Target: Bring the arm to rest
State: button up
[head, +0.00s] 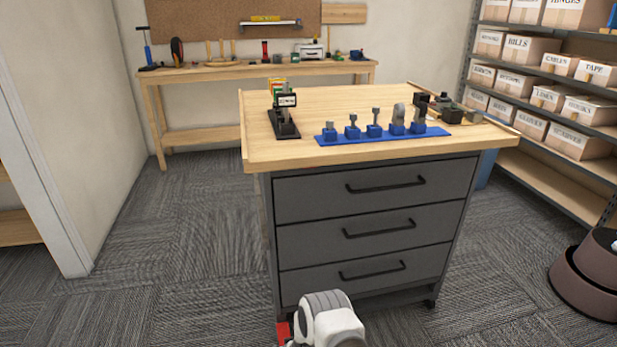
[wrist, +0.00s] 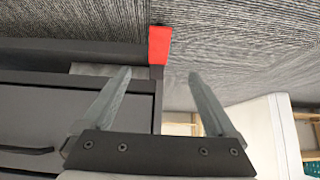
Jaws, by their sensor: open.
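My gripper (wrist: 157,90) shows in the wrist view with its two grey fingers spread apart and nothing between them. Beyond the fingertips are a red block-like piece (wrist: 159,45) at the corner of the dark cabinet (wrist: 60,100) and the carpet. In the head view my white and grey arm link is low in front of the drawer cabinet (head: 375,192), near its bottom left corner. My gripper cannot be made out there. Whether the fingers touch the cabinet cannot be told.
The cabinet's wooden top (head: 340,100) holds a blue rack (head: 383,136) with several tools and a black stand (head: 283,122). A workbench (head: 255,72) stands behind, box shelves (head: 540,85) at right, and a brown round bin (head: 590,275) at lower right. Carpet (head: 170,250) is clear at left.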

jog(key=w+r, duration=0.6)
jog(key=r, duration=0.6)
jog(key=d+r+g, duration=0.1)
jog(key=d+r, duration=0.2)
jog(key=r, duration=1.3)
jog(key=d+r, duration=0.3)
jog(key=r, duration=1.3)
jog(key=s+d+r+m, duration=0.1)
jog(key=s+d+r, duration=0.4)
jog(key=s+r, duration=0.4)
jog(key=s+d+r, duration=0.4)
jog(key=s+r, duration=0.4)
jog(key=r, duration=0.2)
jog(key=s+d+r+m+g+h, duration=0.1)
jog(key=s+d, duration=0.2)
jog(key=s, duration=0.8)
jog(key=s+d+r+m+h, duration=0.1)
jog(key=s+d, duration=0.3)
jog(key=s, duration=0.8)
notch_tip(320, 180, up, 24)
jog(key=p, duration=2.3)
jog(key=shift+w+a, duration=0.15)
jog(key=shift+w, duration=0.2)
